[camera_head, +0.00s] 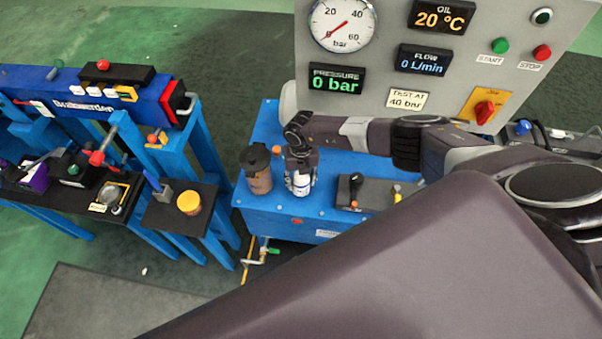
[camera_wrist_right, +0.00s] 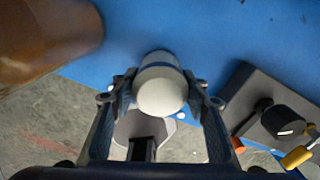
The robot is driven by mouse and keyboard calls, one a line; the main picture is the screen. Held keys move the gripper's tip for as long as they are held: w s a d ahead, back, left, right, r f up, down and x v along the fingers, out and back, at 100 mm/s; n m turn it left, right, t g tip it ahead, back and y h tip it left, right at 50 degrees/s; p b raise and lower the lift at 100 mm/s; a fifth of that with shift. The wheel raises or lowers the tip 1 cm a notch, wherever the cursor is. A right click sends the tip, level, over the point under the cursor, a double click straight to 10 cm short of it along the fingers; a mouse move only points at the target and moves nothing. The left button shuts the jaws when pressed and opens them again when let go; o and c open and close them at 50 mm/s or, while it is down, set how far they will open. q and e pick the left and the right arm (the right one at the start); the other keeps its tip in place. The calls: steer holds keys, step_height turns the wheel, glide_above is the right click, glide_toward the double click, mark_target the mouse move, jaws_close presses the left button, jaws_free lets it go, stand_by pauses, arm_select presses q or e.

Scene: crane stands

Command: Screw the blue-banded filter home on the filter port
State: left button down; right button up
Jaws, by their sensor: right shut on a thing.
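The filter, a white cylinder, stands roughly upright on the blue power unit in the head view (camera_head: 300,184). In the right wrist view its pale rounded end and a blue-grey band show (camera_wrist_right: 162,90). My right gripper (camera_head: 301,168) comes down over it from above, with its fingers shut on its two sides; the fingers also show in the right wrist view (camera_wrist_right: 160,100). The filter port is hidden, apparently by the filter and gripper, so I cannot tell how far the filter sits on it. My left gripper is not in view.
A brown canister with a dark cap (camera_head: 258,170) stands close left of the filter. A dark valve block with levers (camera_head: 375,193) lies to the right. The gauge panel (camera_head: 400,60) rises behind. A blue stand with a dark shelf (camera_head: 175,217) is farther left.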

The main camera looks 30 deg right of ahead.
steer(key=m+p, duration=0.1)
steer(key=m, duration=0.1)
steer(key=shift+a+r+m, duration=0.1)
steer(key=shift+r+m, duration=0.05)
steer(key=shift+m, duration=0.65)
steer(key=shift+r+m+p, duration=0.1)
steer(key=shift+m+p, duration=0.65)
steer(key=shift+m, duration=0.35)
steer(key=o, duration=1)
steer(key=shift+f+m, duration=0.2)
steer(key=shift+m, duration=0.2)
steer(key=o, duration=0.5)
steer(key=shift+f, duration=0.1)
